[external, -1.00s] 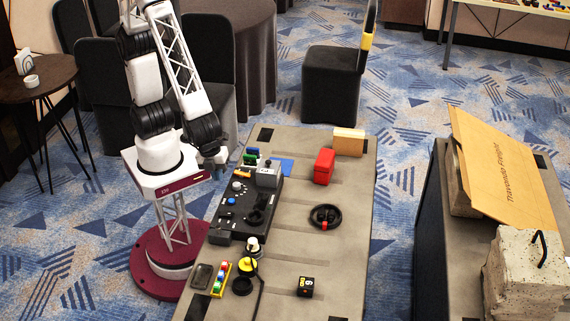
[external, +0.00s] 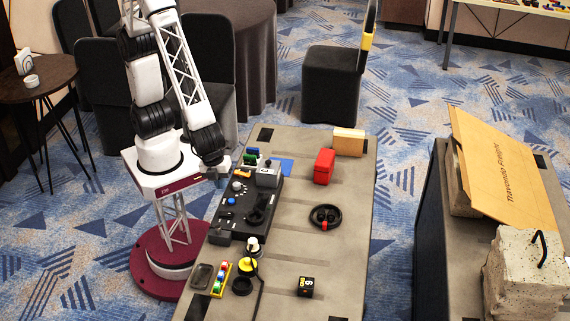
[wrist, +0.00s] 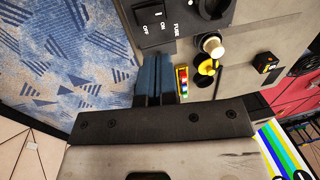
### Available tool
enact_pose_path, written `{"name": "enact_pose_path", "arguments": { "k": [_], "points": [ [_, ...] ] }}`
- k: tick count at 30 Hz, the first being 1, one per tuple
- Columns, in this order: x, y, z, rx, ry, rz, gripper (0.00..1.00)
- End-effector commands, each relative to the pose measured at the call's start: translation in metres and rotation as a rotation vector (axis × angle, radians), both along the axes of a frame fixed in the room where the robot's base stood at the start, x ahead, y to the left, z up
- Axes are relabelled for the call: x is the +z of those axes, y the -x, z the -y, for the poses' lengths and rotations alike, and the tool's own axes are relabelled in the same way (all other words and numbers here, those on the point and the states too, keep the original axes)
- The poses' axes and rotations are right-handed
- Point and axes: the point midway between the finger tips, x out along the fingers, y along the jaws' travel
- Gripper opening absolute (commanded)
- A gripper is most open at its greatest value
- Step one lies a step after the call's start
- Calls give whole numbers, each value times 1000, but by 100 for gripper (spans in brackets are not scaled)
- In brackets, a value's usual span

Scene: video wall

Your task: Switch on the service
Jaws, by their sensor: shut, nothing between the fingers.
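The black switch box (wrist: 155,18) is at the top of the wrist view. It has a rocker switch (wrist: 149,14) with ON and OFF lettered beside it; which side is pressed, I cannot tell. In the external view the box (external: 220,237) is at the near left end of the dark control panel (external: 236,213). My gripper (wrist: 154,60) shows blue fingers shut together with nothing between them. The fingertips appear just below the box in the wrist view; contact is not clear. In the external view my gripper (external: 215,172) is by the table's left edge, beyond the box.
The panel carries knobs, a lever and a grey box (external: 267,177). A red case (external: 324,166) and black wheel (external: 325,216) lie right.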

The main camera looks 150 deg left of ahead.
Motion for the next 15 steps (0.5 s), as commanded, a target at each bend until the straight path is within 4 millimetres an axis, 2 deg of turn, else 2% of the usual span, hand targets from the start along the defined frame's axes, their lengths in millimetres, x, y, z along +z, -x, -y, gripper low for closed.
{"name": "enact_pose_path", "arguments": {
  "k": [15],
  "points": [
    [-60,-6,-7,-1,0,-2,0]
  ]
}}
